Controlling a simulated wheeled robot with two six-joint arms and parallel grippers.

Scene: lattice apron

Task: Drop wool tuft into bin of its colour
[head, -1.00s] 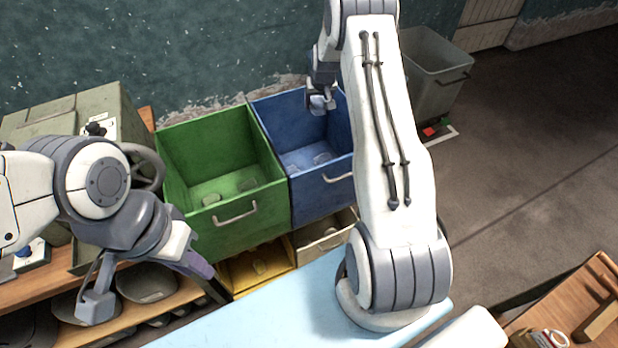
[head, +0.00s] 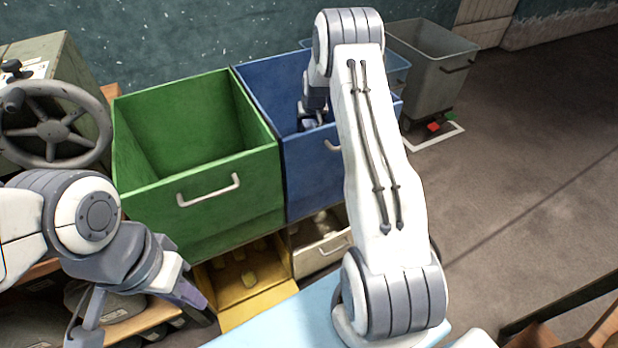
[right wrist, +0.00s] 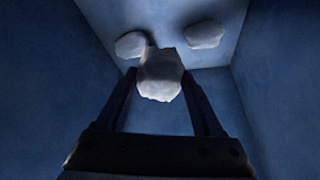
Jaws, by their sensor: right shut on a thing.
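My right gripper (head: 309,124) is down inside the blue bin (head: 312,180), mostly hidden by my arm and the bin wall. In the right wrist view it is shut on a pale wool tuft (right wrist: 160,76). Blue walls surround it there, and two more pale tufts, one on the left (right wrist: 130,45) and one on the right (right wrist: 204,35), lie on the bin floor beyond. The shade makes the tufts' true colour hard to tell. My left gripper (head: 196,308) is at lower left, in front of the shelf; its jaws cannot be made out clearly.
A green bin (head: 225,175) stands left of the blue one. Below are a yellow bin (head: 245,300) with tufts and a cream bin (head: 322,258). A grey bin (head: 445,85) stands behind at right. A handwheel (head: 50,130) is at far left. Floor at right is open.

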